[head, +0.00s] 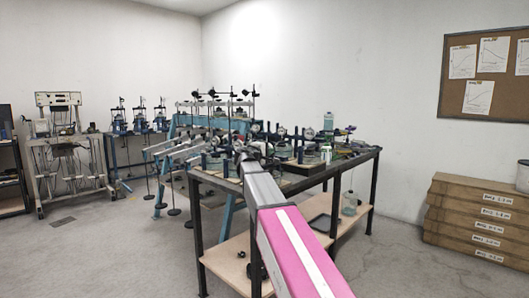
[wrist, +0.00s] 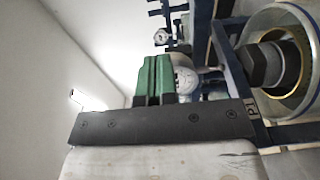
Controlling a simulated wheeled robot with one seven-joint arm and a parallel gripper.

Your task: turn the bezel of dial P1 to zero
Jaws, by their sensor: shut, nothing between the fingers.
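My gripper (wrist: 155,62) shows in the wrist view as two green fingers side by side, shut with nothing between them. Just right of the fingers is a round white dial face (wrist: 187,82), partly covered by them. I take it for dial P1, but cannot be sure. Its needle and bezel zero cannot be read, and I cannot tell whether the fingers touch it. In the head view my arm reaches over the bench, and the gripper and dial cannot be made out among the apparatus.
A large round metal part with a dark nut (wrist: 252,65) stands close on the right in the wrist view. A smaller dial (wrist: 160,37) is farther back. In the head view the crowded bench (head: 367,156) has weights hanging off its left; cardboard boxes (head: 480,215) stand right.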

